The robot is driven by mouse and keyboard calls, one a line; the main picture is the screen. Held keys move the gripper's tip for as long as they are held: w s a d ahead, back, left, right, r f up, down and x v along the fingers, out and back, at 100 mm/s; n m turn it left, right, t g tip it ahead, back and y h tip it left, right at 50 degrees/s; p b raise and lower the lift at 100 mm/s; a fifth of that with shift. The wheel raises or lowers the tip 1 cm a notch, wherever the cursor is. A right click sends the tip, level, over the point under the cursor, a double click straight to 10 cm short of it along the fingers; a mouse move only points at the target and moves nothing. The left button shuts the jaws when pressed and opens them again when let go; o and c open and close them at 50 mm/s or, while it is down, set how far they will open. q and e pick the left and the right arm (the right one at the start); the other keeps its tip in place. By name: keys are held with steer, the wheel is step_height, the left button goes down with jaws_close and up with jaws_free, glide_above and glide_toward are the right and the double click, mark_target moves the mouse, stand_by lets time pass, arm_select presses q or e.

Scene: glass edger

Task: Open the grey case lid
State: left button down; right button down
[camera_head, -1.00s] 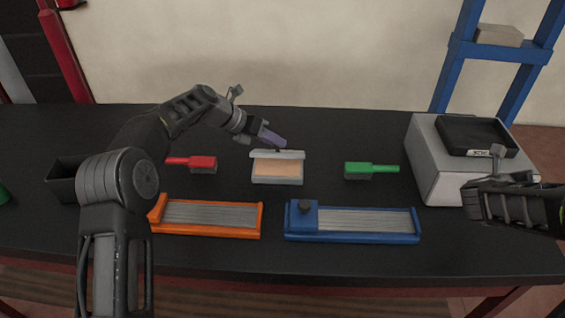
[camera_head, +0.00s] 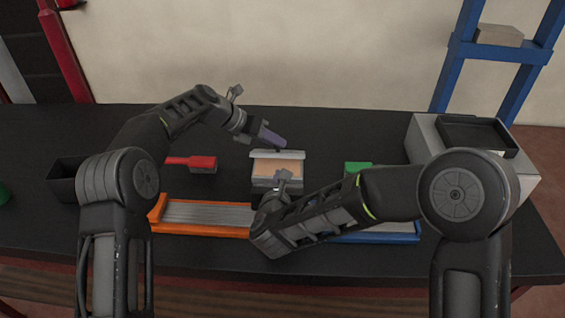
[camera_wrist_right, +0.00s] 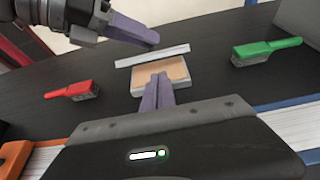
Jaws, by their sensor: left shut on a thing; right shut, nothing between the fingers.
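The grey case (camera_head: 263,181) stands in the middle of the black table, its tan inside showing. Its lid (camera_head: 290,154) is raised along the far side; in the right wrist view the lid (camera_wrist_right: 152,56) shows as a thin pale strip behind the case (camera_wrist_right: 183,85). My left gripper (camera_head: 274,139) reaches in from behind on the left and is shut on the lid; the exact grip point is hard to see. My right gripper (camera_wrist_right: 163,78) is shut and empty, its fingertips at the case's near side. Whether they touch it is unclear.
A red brush (camera_head: 200,163) lies left of the case and a green brush (camera_wrist_right: 262,50) right. An orange-framed tray (camera_head: 156,210) and a blue-framed tray (camera_head: 405,238) lie in front, partly behind my right arm. A grey box with a black tray (camera_head: 475,134) stands at right.

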mark_target(283, 156)
arm_select(q)
steer(key=shift+w+r, duration=0.1)
arm_select(e)
steer(key=shift+w, duration=0.1)
steer(key=x, duration=1)
steer(key=shift+d, duration=0.1)
steer(key=shift+w+r, duration=0.5)
steer(key=shift+r, duration=0.35)
arm_select(q)
steer(key=c, duration=1.3)
jaws_free()
steer(key=shift+s+f, duration=0.2)
steer(key=shift+o, duration=0.2)
steer(key=v, duration=1.2)
arm_select(e)
steer(key=shift+s+f, duration=0.15)
steer(key=shift+f, duration=0.1)
